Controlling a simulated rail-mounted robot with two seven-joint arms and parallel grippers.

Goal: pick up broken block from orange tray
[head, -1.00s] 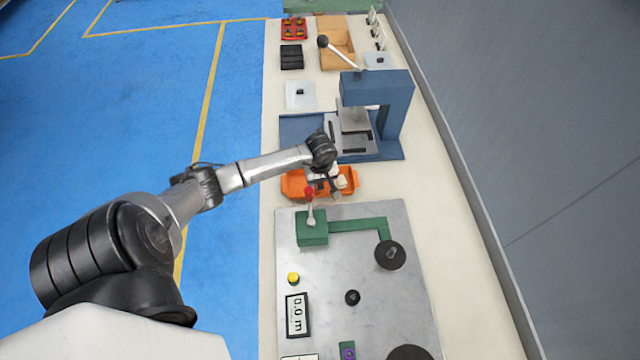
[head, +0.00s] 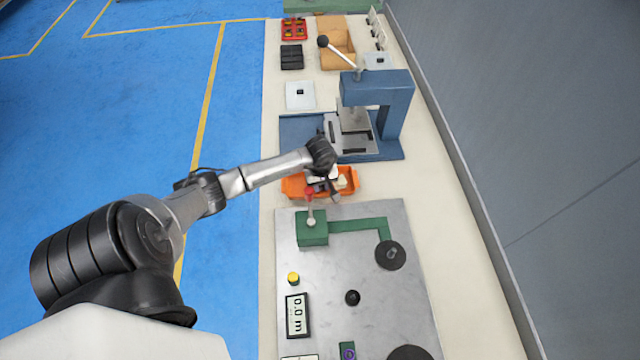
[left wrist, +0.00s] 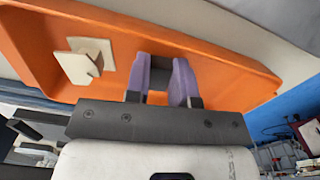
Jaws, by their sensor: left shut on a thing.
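The orange tray (head: 291,188) lies between the blue press and the grey winder plate. It fills much of the left wrist view (left wrist: 215,62). My left gripper (head: 331,188) is low over the tray. In the left wrist view, its purple fingers (left wrist: 160,75) are shut on a small dark grey block (left wrist: 157,97), mostly hidden between them. I cannot make out its shape or any break. A cream flanged piece (left wrist: 80,62) lies in the tray to the left of the fingers, apart from them. My right gripper is not in view.
The blue press (head: 392,95) stands just behind the tray. A red-knobbed lever (head: 309,198) on a green block rises close in front of it.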

